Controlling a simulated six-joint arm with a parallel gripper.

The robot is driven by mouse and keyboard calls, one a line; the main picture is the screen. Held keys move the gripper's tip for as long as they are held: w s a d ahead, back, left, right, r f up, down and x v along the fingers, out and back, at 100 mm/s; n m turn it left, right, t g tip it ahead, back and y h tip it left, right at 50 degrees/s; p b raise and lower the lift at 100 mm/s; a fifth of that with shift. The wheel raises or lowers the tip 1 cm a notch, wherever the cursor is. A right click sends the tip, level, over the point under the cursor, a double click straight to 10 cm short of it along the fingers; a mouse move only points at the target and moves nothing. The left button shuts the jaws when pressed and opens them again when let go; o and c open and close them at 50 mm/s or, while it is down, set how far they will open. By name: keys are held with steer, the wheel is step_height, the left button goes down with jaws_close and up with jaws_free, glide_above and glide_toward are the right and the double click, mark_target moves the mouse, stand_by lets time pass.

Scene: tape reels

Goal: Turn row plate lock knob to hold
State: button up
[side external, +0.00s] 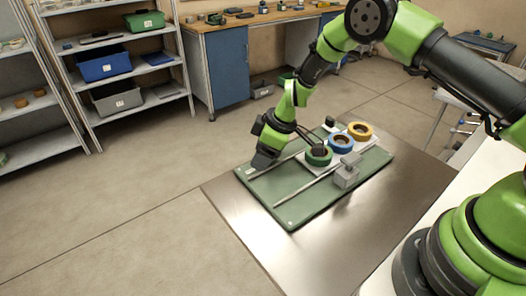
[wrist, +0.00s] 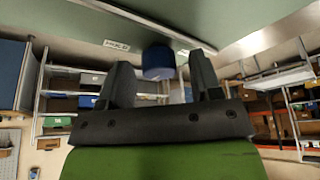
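My gripper (side external: 264,160) is low over the left part of a green board (side external: 295,212) in the side view. In the wrist view my gripper (wrist: 158,60) is open, its two dark fingers apart. A dark blue, round knob (wrist: 158,65) shows between the fingers, with a gap on each side; I cannot tell how deep it sits between them. A small pale label (wrist: 116,46) is on the board beside it, too blurred to read surely. The knob is hidden in the side view. A pale row plate (side external: 331,158) carries green (side external: 318,162), blue (side external: 341,150) and yellow (side external: 360,138) reels.
A grey block (side external: 347,174) stands on the board in front of the reels. Pale rails run along the board. The board lies on a metal tabletop (side external: 240,215). Shelves (side external: 130,45) and a workbench (side external: 250,22) stand behind, well clear.

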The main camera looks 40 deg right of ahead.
steer(key=v, duration=1)
stand_by(0.3)
steer(key=s+r+m+t, duration=0.1)
steer(key=s+r+m, duration=0.25)
steer(key=r, duration=0.45)
steer(key=s+r+m+t, duration=0.1)
steer(key=s+r+m, duration=0.1)
steer(key=s+r, duration=0.45)
steer(key=s+r+m+t, duration=0.1)
steer(key=s+r+m, duration=0.1)
steer(key=s, duration=0.5)
steer(key=s+r+m+h, duration=0.1)
steer(key=s+r+m, duration=0.2)
steer(key=s+m, duration=0.2)
steer(key=s, duration=0.2)
steer(key=shift+s+d+r+t, duration=0.25)
steer(key=shift+s+r+t, duration=0.05)
steer(key=shift+t, duration=0.1)
